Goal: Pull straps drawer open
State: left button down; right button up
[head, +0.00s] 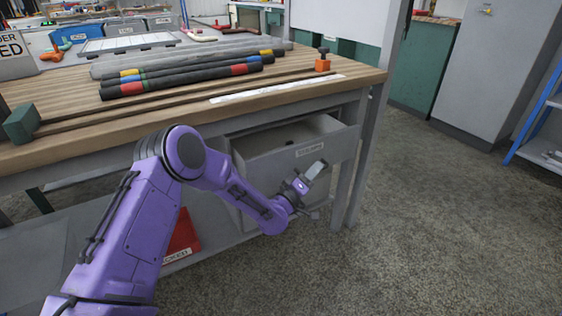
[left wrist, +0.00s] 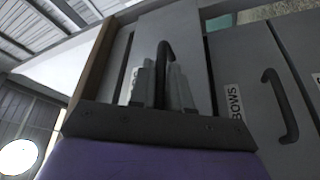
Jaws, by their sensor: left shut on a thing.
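The top drawer (head: 340,146) under the workbench stands partly open, with its inside showing behind the front panel. A white label (head: 309,149) is on its front, too small to read surely. My left gripper (head: 308,182) is in front of this drawer, below the label. In the left wrist view my left gripper (left wrist: 164,88) is shut on the dark bar handle (left wrist: 165,55) of the drawer front (left wrist: 195,50). The gripper hides part of this handle, and the handle is hard to see in the head view. My right gripper is out of view.
A drawer (left wrist: 245,75) labelled "…BOWS" sits beside the gripped one, with its own handle (left wrist: 280,100). Bench legs (head: 355,175) stand right of the drawer. Open floor (head: 440,210) lies to the right.

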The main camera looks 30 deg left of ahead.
pick_arm(q)
jog(key=s+d, duration=0.6)
jog(key=d, duration=0.5)
jog(key=shift+s+d, duration=0.2)
jog(key=shift+s, duration=0.2)
jog(key=c, duration=1.4)
grip_release()
jog(key=shift+c, duration=0.2)
jog(key=v, duration=1)
jog(key=shift+s, duration=0.25)
jog(key=shift+a+f, duration=0.1)
jog(key=shift+f, duration=0.05)
